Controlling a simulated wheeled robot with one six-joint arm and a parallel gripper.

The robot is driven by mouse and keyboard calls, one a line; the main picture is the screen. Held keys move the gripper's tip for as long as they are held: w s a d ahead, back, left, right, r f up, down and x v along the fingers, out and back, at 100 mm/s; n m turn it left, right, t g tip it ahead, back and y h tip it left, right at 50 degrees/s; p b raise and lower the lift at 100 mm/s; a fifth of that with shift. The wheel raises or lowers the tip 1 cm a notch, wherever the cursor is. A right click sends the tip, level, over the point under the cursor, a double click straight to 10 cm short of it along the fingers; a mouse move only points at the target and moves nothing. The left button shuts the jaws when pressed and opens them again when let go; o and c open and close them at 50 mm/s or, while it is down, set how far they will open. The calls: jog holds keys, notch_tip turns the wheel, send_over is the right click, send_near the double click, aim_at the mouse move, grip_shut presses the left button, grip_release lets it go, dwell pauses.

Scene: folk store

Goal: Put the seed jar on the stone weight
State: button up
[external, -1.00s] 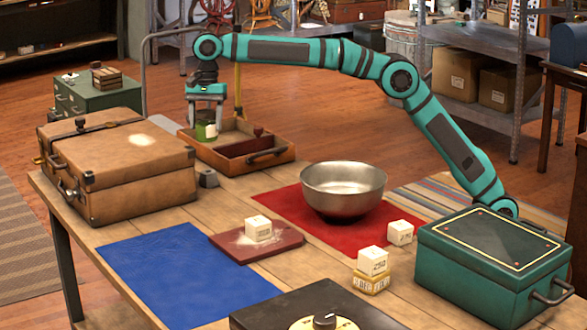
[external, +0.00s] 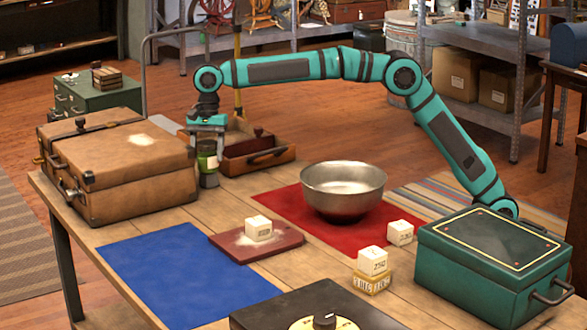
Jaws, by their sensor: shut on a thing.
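The seed jar (external: 207,161) is a small green jar with a pale label. My gripper (external: 207,146) is shut on its upper part from above and holds it upright. The stone weight (external: 209,181) is a small grey block on the table, right of the brown suitcase. The jar is directly over the weight, its bottom at the weight's top; I cannot tell whether they touch. The jar hides most of the weight's top.
The brown suitcase (external: 115,165) stands close on the left. A wooden tray (external: 262,158) with compartments is just behind and right. A metal bowl (external: 343,190) stands on a red cloth (external: 280,208).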

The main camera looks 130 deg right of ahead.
jog(key=shift+f, duration=0.15)
jog(key=o, duration=1.1)
jog(key=shift+o, duration=0.2)
jog(key=r, duration=0.3)
jog(key=d+r, duration=0.1)
jog(key=r, duration=0.3)
jog(key=s+r, duration=0.1)
jog(key=r, duration=0.3)
jog(key=shift+d, duration=0.15)
jog(key=shift+s+r, duration=0.1)
jog(key=shift+r, duration=0.5)
